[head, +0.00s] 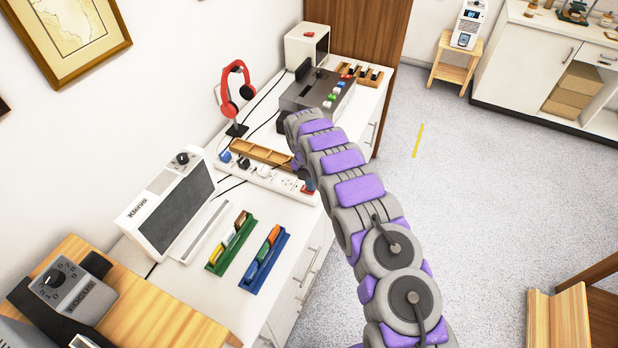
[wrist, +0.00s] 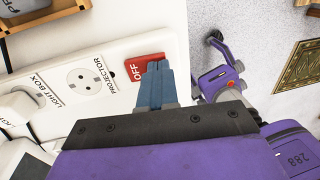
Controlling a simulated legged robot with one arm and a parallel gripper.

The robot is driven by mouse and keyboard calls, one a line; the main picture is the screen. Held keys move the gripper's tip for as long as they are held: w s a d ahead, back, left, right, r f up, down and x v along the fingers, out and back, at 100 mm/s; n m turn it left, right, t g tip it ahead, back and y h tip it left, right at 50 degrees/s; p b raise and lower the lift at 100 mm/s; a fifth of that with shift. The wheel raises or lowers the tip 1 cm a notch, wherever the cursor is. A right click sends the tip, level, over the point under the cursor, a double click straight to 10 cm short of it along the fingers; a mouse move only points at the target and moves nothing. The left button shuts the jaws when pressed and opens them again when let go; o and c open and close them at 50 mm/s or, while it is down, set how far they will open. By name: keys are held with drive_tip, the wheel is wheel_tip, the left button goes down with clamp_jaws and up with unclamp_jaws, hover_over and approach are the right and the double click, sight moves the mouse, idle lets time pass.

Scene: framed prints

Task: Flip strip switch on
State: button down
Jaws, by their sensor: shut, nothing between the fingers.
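The white power strip (head: 262,177) lies on the white counter, with several plugs and sockets along it. In the wrist view the strip (wrist: 112,62) shows a round socket labelled PROJECTOR and a red switch (wrist: 134,73) at its end, marked OFF. My gripper (wrist: 157,66) is shut and empty, its blue-grey fingertips over the right part of the red switch. I cannot tell whether they touch it. In the head view the red switch (head: 307,190) shows just below my arm's end, which hides much of that area.
Red headphones (head: 233,92) on a stand and a grey device with coloured buttons (head: 318,90) stand behind the strip. A white radio (head: 170,205) and green (head: 231,243) and blue (head: 263,258) racks stand nearer. Open floor lies right of the counter.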

drive_tip(key=shift+f+p, duration=0.25)
drive_tip(key=shift+p, duration=0.1)
idle(0.4)
drive_tip(key=shift+w+a+r, duration=0.2)
drive_tip(key=shift+w+a, duration=0.1)
drive_tip(key=shift+a, duration=0.4)
